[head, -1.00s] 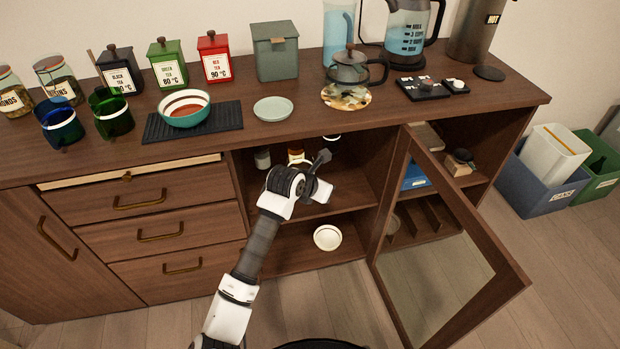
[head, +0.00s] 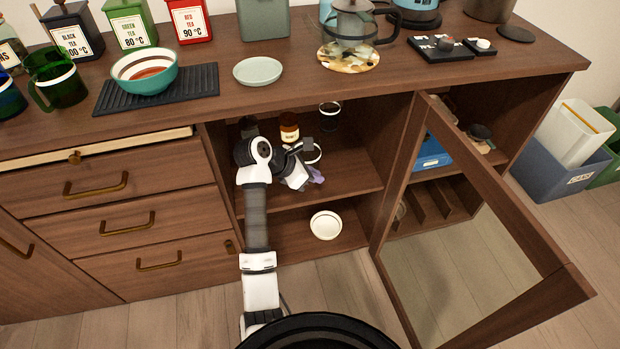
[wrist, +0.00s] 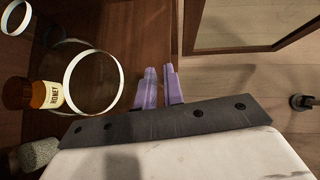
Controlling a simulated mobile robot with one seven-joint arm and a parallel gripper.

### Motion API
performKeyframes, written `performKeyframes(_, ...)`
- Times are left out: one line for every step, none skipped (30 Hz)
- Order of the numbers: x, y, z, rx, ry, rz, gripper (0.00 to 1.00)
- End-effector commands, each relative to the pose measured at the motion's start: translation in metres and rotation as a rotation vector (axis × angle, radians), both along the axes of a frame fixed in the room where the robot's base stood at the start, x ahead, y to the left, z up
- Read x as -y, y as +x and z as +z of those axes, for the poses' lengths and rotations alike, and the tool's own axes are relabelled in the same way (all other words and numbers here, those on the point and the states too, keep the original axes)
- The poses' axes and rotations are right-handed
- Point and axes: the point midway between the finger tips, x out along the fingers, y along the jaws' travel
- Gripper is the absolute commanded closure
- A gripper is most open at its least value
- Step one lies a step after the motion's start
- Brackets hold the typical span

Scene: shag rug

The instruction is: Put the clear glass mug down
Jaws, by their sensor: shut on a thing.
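The clear glass mug (wrist: 93,108) shows in the wrist view from above as a pale round rim with a dark see-through inside. My gripper (wrist: 160,82) is at its right side, with the two purple fingers close together and shut on it, seemingly at the handle; the grip itself is hard to see. In the head view the mug's pale rim (head: 313,153) shows beside my gripper (head: 316,177), inside the open cabinet at the upper shelf (head: 352,178). I cannot tell whether its base touches the shelf.
A honey jar (wrist: 38,94) stands close to the mug's left, with a dark white-rimmed cup (wrist: 18,20) behind. The open glass door (head: 480,215) stands to the right. A white bowl (head: 326,225) sits on the lower shelf.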

Motion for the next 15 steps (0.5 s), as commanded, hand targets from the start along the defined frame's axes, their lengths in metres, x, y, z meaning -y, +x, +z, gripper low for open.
performKeyframes(0.0, 0.0, -0.007, 0.0, -0.001, 0.001, 1.0)
performKeyframes(0.0, 0.0, -0.01, 0.001, -0.001, 0.002, 1.0)
performKeyframes(0.0, 0.0, -0.014, 0.002, -0.001, 0.002, 1.0)
performKeyframes(0.0, 0.0, -0.015, 0.002, -0.001, 0.002, 1.0)
performKeyframes(0.0, 0.0, -0.017, 0.002, -0.001, 0.001, 1.0)
performKeyframes(0.0, 0.0, -0.02, 0.002, 0.0, 0.001, 1.0)
performKeyframes(0.0, 0.0, -0.022, 0.002, 0.0, 0.001, 1.0)
performKeyframes(0.0, 0.0, -0.026, 0.002, 0.0, 0.001, 1.0)
performKeyframes(0.0, 0.0, -0.031, 0.0, -0.001, 0.003, 1.0)
performKeyframes(0.0, 0.0, -0.036, 0.0, -0.001, 0.003, 1.0)
performKeyframes(0.0, 0.0, -0.041, 0.0, -0.001, 0.003, 1.0)
performKeyframes(0.0, 0.0, -0.047, 0.0, -0.001, 0.004, 1.0)
performKeyframes(0.0, 0.0, -0.05, 0.0, -0.001, 0.003, 1.0)
performKeyframes(0.0, 0.0, -0.052, 0.002, 0.0, 0.002, 1.0)
performKeyframes(-0.001, 0.0, -0.054, 0.004, 0.001, 0.002, 1.0)
